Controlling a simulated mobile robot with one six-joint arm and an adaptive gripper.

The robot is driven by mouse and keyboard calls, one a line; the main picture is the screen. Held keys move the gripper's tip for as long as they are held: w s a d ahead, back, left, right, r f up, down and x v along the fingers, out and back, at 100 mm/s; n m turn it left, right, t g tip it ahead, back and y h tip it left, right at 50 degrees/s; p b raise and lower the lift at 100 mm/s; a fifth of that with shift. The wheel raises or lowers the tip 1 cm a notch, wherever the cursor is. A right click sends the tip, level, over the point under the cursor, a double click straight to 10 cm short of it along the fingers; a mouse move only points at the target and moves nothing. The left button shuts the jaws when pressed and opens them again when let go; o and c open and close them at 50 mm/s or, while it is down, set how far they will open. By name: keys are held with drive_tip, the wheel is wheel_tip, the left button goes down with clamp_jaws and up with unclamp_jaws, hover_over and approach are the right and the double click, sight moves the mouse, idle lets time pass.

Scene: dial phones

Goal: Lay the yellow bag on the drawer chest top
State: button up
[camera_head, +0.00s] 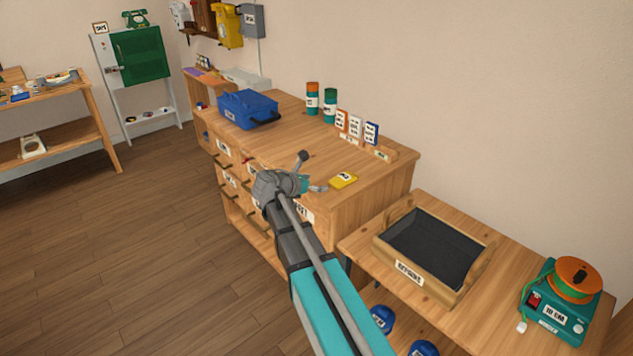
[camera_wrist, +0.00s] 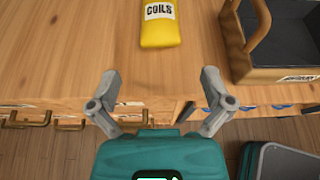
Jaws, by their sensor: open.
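The yellow bag (camera_head: 344,181) lies flat on the drawer chest top (camera_head: 300,150), near its front right edge. In the wrist view the bag (camera_wrist: 160,28) shows a white label reading COILS, and the wooden top (camera_wrist: 70,50) is around it. My gripper (camera_head: 311,187) is by the chest's front edge, to the left of the bag in the head view. In the wrist view my gripper (camera_wrist: 162,92) has its two fingers spread apart with nothing between them. The bag lies beyond the fingertips, apart from them.
A blue toolbox (camera_head: 248,108), two cans (camera_head: 321,102) and upright labelled cards (camera_head: 356,128) stand on the chest. A dark-lined wooden tray (camera_head: 432,245) and a teal device with an orange reel (camera_head: 562,300) stand on the lower bench at right. Chest top around the bag is clear.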

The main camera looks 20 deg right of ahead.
drive_tip(key=shift+a, duration=0.1)
idle(0.6)
drive_tip(key=shift+s, duration=0.15)
drive_tip(key=s+a+f+m+g+y, duration=0.2)
drive_tip(key=s+a+f+m+y, duration=0.3)
drive_tip(key=s+m, duration=0.5)
drive_tip(key=s+a+f+m+g+y, duration=0.2)
drive_tip(key=s+a+f+m+y, duration=0.4)
drive_tip(key=s+m, duration=0.5)
drive_tip(key=a+m+y, duration=0.1)
drive_tip(key=a, duration=0.1)
drive_tip(key=shift+a+f+g+y, duration=0.2)
drive_tip(key=shift+a+g+y, duration=0.1)
drive_tip(key=shift+a+y, duration=0.1)
